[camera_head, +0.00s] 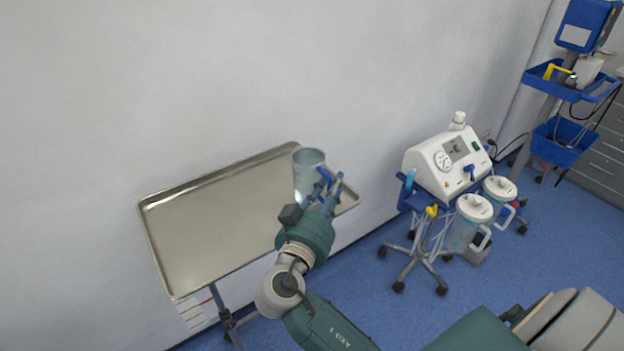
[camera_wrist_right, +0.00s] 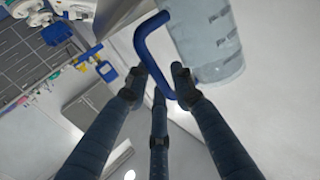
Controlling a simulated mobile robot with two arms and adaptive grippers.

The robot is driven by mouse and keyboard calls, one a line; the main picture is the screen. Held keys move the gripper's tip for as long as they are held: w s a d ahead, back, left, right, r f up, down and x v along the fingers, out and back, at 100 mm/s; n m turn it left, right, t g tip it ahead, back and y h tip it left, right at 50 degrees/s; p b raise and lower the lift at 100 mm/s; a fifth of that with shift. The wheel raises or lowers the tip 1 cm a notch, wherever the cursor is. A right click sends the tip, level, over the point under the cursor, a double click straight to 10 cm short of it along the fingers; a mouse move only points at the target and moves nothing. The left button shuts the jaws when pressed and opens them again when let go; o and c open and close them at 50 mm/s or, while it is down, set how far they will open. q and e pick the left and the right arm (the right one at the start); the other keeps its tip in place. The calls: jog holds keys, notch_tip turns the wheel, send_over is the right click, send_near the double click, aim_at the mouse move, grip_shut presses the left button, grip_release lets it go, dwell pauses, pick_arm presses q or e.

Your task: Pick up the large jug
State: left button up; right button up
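The large jug (camera_head: 308,172) is a clear, pale grey vessel with a blue handle (camera_head: 325,177). It stands upright at the right end of the metal tray table (camera_head: 205,222). My right gripper (camera_head: 329,188) is at the handle side of the jug. In the right wrist view, the jug (camera_wrist_right: 208,40) is at the upper right and the blue handle (camera_wrist_right: 146,42) reaches down between the fingertips. The right gripper (camera_wrist_right: 158,82) has its fingers spread; I cannot tell whether any touches the handle. My left gripper is not in view.
A wall (camera_head: 190,90) runs close behind the tray table. To the right, a white medical device (camera_head: 447,165) stands on a wheeled cart with lidded canisters (camera_head: 468,222). A blue-trayed stand (camera_head: 560,85) is at the far right. The tray left of the jug is bare.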

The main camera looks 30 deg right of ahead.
grip_shut()
jog(key=shift+r, duration=0.1)
